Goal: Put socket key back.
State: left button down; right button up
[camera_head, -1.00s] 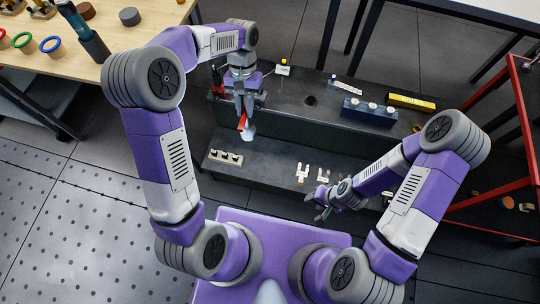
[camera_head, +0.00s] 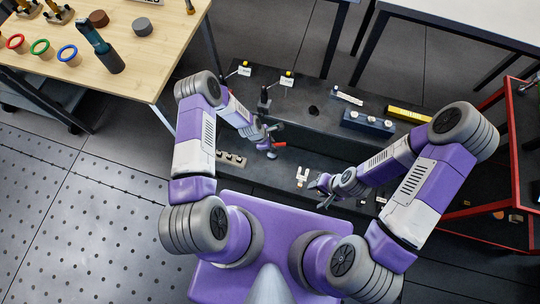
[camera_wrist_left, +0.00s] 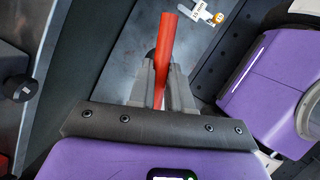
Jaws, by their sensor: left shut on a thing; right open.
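My left gripper (camera_head: 271,147) is shut on a red-handled tool, apparently the socket key (camera_head: 279,145), above the lower step of the dark bench. In the left wrist view the red handle (camera_wrist_left: 167,45) stands up between the two grey fingers (camera_wrist_left: 163,85). The tool's lower end is hidden by the gripper there. My right gripper (camera_head: 324,191) is open and empty, near the bench's front edge beside small white parts (camera_head: 302,174).
The dark bench's upper step holds label posts (camera_head: 287,79), a black stand (camera_head: 264,101), a blue block (camera_head: 367,124) and a yellow bar (camera_head: 409,115). A socket rack (camera_head: 231,159) sits on the lower step. A wooden table (camera_head: 150,75) is left, a red-framed cart (camera_head: 512,165) right.

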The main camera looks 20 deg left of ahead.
pick_arm(q)
jog(key=s+f+n+b, duration=0.1)
jog(key=f+n, duration=0.1)
jog(key=f, duration=0.5)
jog(key=s+f+n+t+y+b, duration=0.1)
jog(key=s+f+n, duration=0.1)
jog(key=f, duration=0.4)
jog(key=shift+a+f+n, duration=0.15)
jog(key=shift+f+n, duration=0.25)
jog(key=shift+b, duration=0.3)
jog(key=shift+s+f, duration=0.1)
jog(key=shift+f, duration=0.05)
jog(key=c, duration=1.1)
grip_release()
jog(key=shift+o, duration=0.2)
